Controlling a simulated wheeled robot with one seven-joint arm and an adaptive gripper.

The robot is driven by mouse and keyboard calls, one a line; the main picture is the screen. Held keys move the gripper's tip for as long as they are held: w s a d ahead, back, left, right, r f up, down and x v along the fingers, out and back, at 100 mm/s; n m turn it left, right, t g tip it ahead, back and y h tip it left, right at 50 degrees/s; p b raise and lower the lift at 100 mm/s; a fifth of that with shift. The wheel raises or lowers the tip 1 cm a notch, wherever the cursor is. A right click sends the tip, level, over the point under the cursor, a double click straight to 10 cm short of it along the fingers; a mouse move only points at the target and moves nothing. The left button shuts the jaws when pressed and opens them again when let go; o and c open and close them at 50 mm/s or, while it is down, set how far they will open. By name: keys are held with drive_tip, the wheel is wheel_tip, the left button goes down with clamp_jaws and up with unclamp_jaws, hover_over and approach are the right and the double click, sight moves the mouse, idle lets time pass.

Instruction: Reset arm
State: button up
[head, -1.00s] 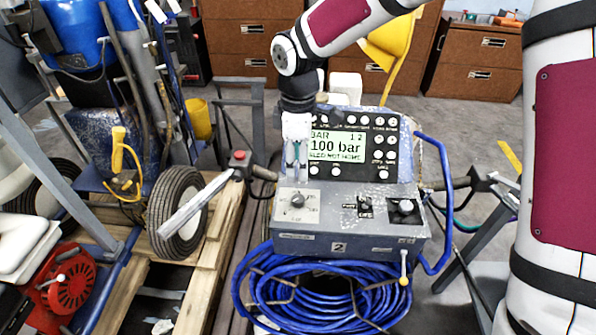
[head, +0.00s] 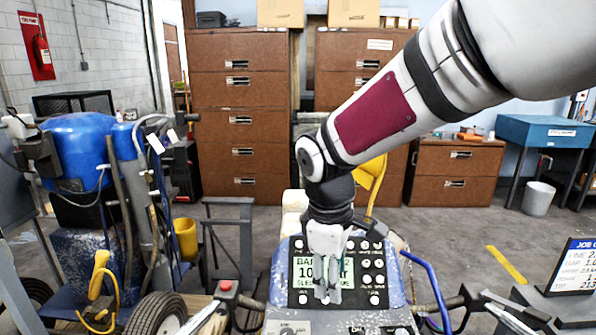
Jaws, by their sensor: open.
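My gripper (head: 327,292) hangs at the end of my arm in the head view, pointing down in front of the control panel of the line striper (head: 282,282). It is open, and I see nothing between its fingers. It covers the middle of the panel's display (head: 303,272), so only parts of the text show. I cannot tell whether the fingertips touch the panel. Round buttons (head: 374,280) line the panel's right side. The lower part of the console is cut off by the bottom edge of the view.
A blue tank machine (head: 80,150) and a wheel (head: 160,318) stand at the left. Brown drawer cabinets (head: 240,120) line the back. A job board (head: 575,268) stands at the right. Open floor (head: 460,235) lies right of the console.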

drive_tip(key=s+d+r+m+t+p, duration=0.1)
drive_tip(key=s+d+r+m, duration=0.2)
drive_tip(key=s, duration=0.4)
drive_tip(key=s+d+r+m+t+p, duration=0.1)
drive_tip(key=s+d+r+m, duration=0.3)
drive_tip(key=s, duration=0.4)
drive_tip(key=s+d+r+m+y+p, duration=0.1)
drive_tip(key=s+d+r+m+p, duration=0.1)
drive_tip(key=s+d+r+m, duration=0.2)
drive_tip(key=s+d+m, duration=0.2)
drive_tip(key=s, duration=0.2)
drive_tip(key=shift+s+t, duration=0.25)
drive_tip(key=shift+t, duration=0.15)
drive_tip(key=shift+c, duration=0.6)
